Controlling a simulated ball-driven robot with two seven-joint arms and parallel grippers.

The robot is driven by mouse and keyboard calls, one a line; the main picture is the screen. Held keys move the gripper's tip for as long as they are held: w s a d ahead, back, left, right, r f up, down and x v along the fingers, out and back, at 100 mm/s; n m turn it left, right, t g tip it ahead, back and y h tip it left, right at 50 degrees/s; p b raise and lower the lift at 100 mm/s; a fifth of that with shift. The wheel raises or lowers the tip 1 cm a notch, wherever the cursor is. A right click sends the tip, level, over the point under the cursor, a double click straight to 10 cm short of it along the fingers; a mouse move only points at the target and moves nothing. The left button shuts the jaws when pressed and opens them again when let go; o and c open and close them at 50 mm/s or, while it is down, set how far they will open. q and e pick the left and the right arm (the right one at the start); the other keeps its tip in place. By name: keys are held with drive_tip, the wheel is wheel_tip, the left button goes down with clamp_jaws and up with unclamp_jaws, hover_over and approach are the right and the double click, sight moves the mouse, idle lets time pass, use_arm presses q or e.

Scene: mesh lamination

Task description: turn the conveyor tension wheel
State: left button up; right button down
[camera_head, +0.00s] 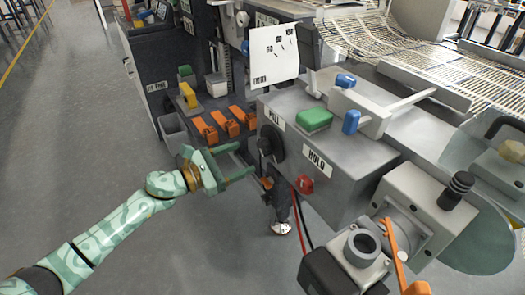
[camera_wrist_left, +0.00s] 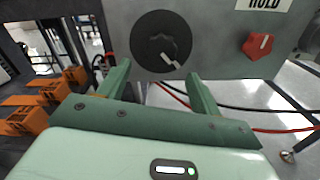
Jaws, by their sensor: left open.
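The black round wheel (camera_head: 271,143) is on the front face of the grey machine, by a label that looks like "PULL". I take it for the tension wheel. In the left wrist view the wheel (camera_wrist_left: 160,40) faces me, with a white mark at its lower right. My left gripper (camera_head: 247,160) is open and empty, just left of the wheel in the head view. In the left wrist view its green fingers (camera_wrist_left: 160,72) point at the wheel's lower part, one on each side. I cannot tell whether they touch it. My right gripper is not in view.
A red knob (camera_head: 305,184) sits right of the wheel by a "HOLD" label (camera_head: 318,160). Orange blocks (camera_head: 228,124) stand left behind the gripper. Red and black cables (camera_head: 300,222) hang below the machine. Grey floor (camera_head: 130,140) is clear at left.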

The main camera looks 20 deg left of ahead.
sight(260, 151)
use_arm(q)
drive_tip(key=b+x, duration=0.1)
drive_tip(key=x, duration=0.5)
drive_tip(key=shift+w+d+f, duration=0.1)
drive_tip(key=shift+w+d, duration=0.1)
drive_tip(key=shift+w, duration=0.1)
drive_tip(key=shift+w+d, duration=0.3)
drive_tip(key=shift+w, duration=0.05)
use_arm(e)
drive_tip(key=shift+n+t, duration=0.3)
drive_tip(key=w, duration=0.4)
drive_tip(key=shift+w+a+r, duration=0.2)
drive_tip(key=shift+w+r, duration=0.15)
use_arm(q)
drive_tip(key=shift+c, duration=0.4)
drive_tip(key=c, duration=0.9)
